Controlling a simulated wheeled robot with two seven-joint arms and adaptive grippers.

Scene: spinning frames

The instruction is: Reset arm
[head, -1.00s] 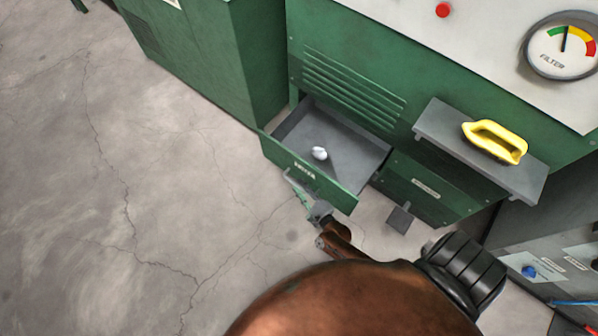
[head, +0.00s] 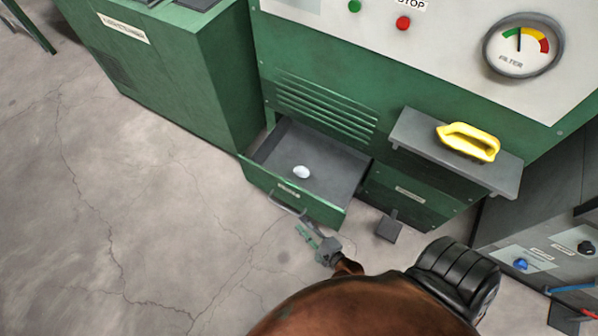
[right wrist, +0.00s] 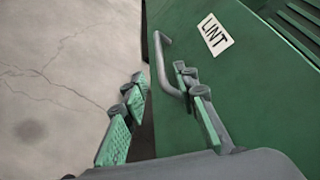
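My right gripper (head: 306,234) is just in front of the open green drawer (head: 290,197), below its grey handle (head: 287,204). In the right wrist view the fingers of the right gripper (right wrist: 160,88) stand apart with nothing held between them. I cannot tell whether that finger touches the handle. A small white lump (head: 301,172) lies in the drawer. My left gripper is not in view.
A grey shelf (head: 415,135) with a yellow handle-shaped object (head: 469,141) juts out right of the drawer. A grey pedal (head: 389,228) is low beside it. A green cabinet (head: 180,75) stands left. The cracked concrete floor (head: 110,210) is clear at left.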

